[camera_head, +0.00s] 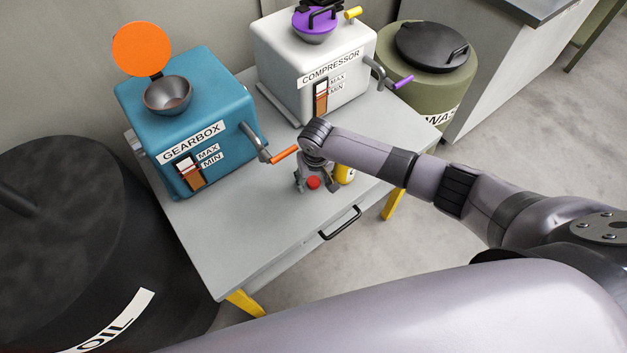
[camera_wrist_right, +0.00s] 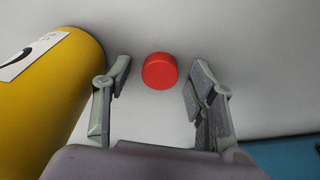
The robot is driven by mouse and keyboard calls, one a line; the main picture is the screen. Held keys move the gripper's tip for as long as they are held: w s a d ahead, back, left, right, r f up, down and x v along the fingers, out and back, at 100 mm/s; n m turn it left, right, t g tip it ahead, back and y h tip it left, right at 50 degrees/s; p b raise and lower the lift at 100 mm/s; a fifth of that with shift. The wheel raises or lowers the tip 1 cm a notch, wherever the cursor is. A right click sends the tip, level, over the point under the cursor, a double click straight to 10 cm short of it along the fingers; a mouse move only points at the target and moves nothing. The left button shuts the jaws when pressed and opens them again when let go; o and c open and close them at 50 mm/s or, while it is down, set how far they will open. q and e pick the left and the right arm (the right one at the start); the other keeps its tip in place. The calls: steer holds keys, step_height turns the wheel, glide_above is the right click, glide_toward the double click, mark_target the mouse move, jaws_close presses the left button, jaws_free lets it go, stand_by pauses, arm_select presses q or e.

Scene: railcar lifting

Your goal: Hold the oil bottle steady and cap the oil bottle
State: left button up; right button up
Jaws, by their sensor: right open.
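A red cap (camera_head: 313,183) lies on the grey table. In the right wrist view the red cap (camera_wrist_right: 160,71) sits between and just beyond the fingertips, with clear space on both sides. My right gripper (camera_head: 312,186) is open above it, pointing down; its two fingers show in the wrist view (camera_wrist_right: 158,80). The yellow oil bottle (camera_head: 345,174) stands on the table right beside the gripper, partly hidden by my arm. In the wrist view the bottle (camera_wrist_right: 45,95) fills the left side; its top is not visible. My left gripper is not in view.
The grey table (camera_head: 240,240) carries a blue gearbox (camera_head: 190,120) with an orange-tipped handle and a white compressor (camera_head: 315,60). The table's front left is clear. A black oil drum (camera_head: 70,230) stands at left, a green waste drum (camera_head: 425,75) at the back right.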

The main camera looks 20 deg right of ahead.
mark_target(314, 181)
steer(key=c, duration=0.9)
steer(key=shift+o, duration=0.2)
steer(key=shift+r, duration=0.15)
step_height(314, 181, up, 20)
stand_by(0.4)
